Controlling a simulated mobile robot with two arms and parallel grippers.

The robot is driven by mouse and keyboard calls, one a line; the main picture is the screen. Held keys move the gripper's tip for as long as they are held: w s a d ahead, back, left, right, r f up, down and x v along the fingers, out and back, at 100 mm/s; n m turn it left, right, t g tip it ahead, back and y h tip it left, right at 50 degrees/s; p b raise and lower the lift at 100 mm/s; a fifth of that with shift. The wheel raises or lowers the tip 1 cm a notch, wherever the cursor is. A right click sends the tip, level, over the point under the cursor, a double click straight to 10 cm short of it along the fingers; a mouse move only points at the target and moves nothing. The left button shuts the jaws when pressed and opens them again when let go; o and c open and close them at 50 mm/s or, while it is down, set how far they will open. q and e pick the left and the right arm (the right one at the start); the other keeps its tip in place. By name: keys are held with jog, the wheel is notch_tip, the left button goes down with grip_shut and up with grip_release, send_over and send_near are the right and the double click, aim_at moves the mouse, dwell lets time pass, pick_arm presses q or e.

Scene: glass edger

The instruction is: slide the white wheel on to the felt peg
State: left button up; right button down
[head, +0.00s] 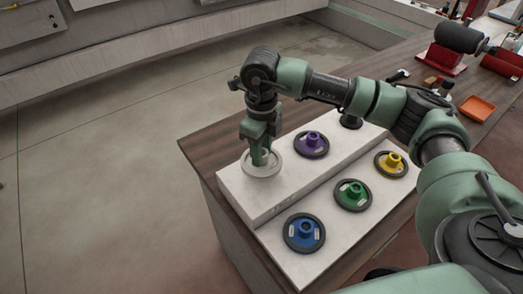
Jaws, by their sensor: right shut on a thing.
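The white wheel (251,169) is a pale disc at the left end of the raised step of the white stand (262,208). My right gripper (261,158) points down over it and is shut on its middle, hiding the hub. The wheel looks level; I cannot tell if it touches the step or sits around a peg. No felt peg can be made out with certainty. My left gripper is out of view.
A purple-hubbed wheel (311,145) is on the raised step, close right of the white one. Blue (304,233), green (352,195) and yellow (391,164) wheels lie on the lower step. An orange tray (478,109) and red-based machine (447,60) are farther back.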

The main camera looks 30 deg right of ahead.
jog(key=shift+f+b, duration=2.15)
jog(key=shift+f, duration=0.2)
jog(key=c, duration=0.9)
grip_release()
notch_tip(320, 180, up, 7)
jog(key=shift+r+b, duration=0.1)
jog(key=shift+b, duration=0.95)
jog(key=shift+r, duration=0.35)
